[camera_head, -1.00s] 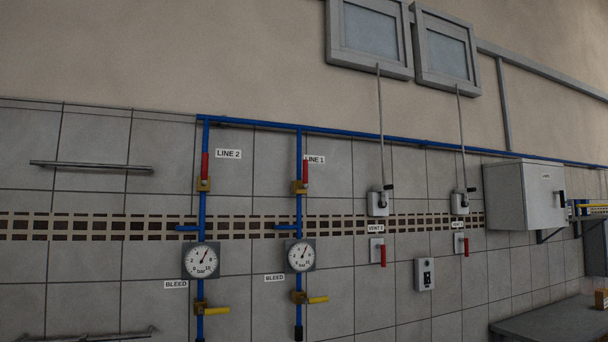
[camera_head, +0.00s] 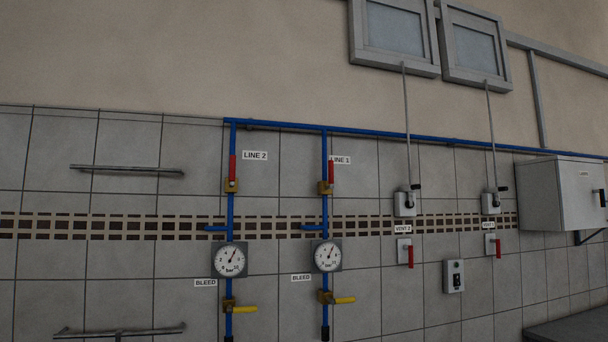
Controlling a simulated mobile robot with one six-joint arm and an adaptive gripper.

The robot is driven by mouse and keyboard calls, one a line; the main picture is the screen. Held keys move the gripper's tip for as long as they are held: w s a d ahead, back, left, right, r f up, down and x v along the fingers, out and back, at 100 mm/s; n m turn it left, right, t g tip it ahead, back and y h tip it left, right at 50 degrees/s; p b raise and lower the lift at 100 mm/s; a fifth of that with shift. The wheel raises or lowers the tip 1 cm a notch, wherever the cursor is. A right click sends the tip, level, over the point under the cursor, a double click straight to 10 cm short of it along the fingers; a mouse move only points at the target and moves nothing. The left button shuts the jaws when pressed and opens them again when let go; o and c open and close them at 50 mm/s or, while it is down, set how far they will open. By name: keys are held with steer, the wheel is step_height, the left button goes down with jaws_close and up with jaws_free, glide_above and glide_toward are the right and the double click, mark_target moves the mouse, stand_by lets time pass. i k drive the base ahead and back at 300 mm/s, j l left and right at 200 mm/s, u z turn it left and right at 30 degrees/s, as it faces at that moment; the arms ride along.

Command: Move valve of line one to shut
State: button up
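The line one valve is a brass body (camera_head: 326,188) on the right-hand blue vertical pipe (camera_head: 325,220), with a red lever (camera_head: 331,172) pointing up along the pipe. The label LINE 1 (camera_head: 341,160) is beside it. The line two valve (camera_head: 232,185) sits on the left-hand pipe, its red lever (camera_head: 232,167) also upright along the pipe. My gripper is not in view.
Below each line valve are a round gauge (camera_head: 327,256) and a bleed valve with a yellow lever (camera_head: 344,300) pointing right. Two grey crank boxes (camera_head: 404,204) and red vent levers (camera_head: 410,257) are to the right. A grey cabinet (camera_head: 567,195) and worktop (camera_head: 570,328) stand at far right.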

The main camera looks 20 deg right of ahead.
mark_target(331, 165)
steer(key=i+l+u, duration=0.35)
steer(key=l, duration=0.35)
steer(key=i+l+u, duration=0.15)
steer(key=l, duration=0.2)
steer(key=i+l+u, duration=0.15)
steer(key=l, duration=0.25)
steer(key=i+l+u, duration=0.15)
steer(key=l, duration=0.25)
steer(key=i+l+u, duration=0.2)
steer(key=l, duration=0.2)
steer(key=k, duration=0.1)
